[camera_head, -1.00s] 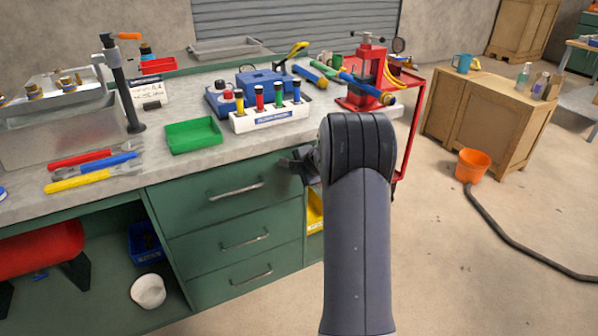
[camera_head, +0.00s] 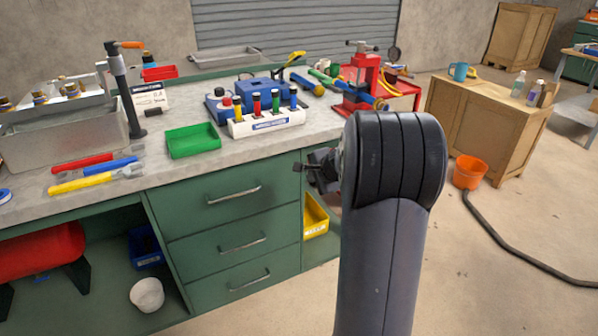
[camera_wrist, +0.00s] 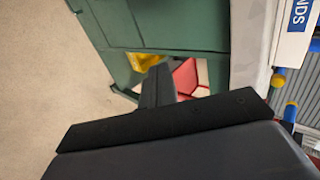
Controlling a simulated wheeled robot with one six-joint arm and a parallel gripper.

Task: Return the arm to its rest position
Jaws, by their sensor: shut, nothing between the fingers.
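My arm rises from the lower right in the head view, with its dark elbow in front of the bench's right end. My gripper (camera_head: 312,171) shows only partly, left of the elbow, in front of the drawer unit and below the bench top. In the wrist view my gripper (camera_wrist: 157,84) shows as dark fingers close together, shut and empty. They point toward the green bench side and a yellow bin. Much of the gripper is hidden behind the arm in the head view.
The workbench (camera_head: 250,152) holds a green tray (camera_head: 193,140), wrenches and a white rack (camera_head: 266,124). A red press (camera_head: 361,85) stands at its right end. A wooden crate (camera_head: 480,118) and orange bucket (camera_head: 467,172) stand right. Floor between is clear, except for a dark hose.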

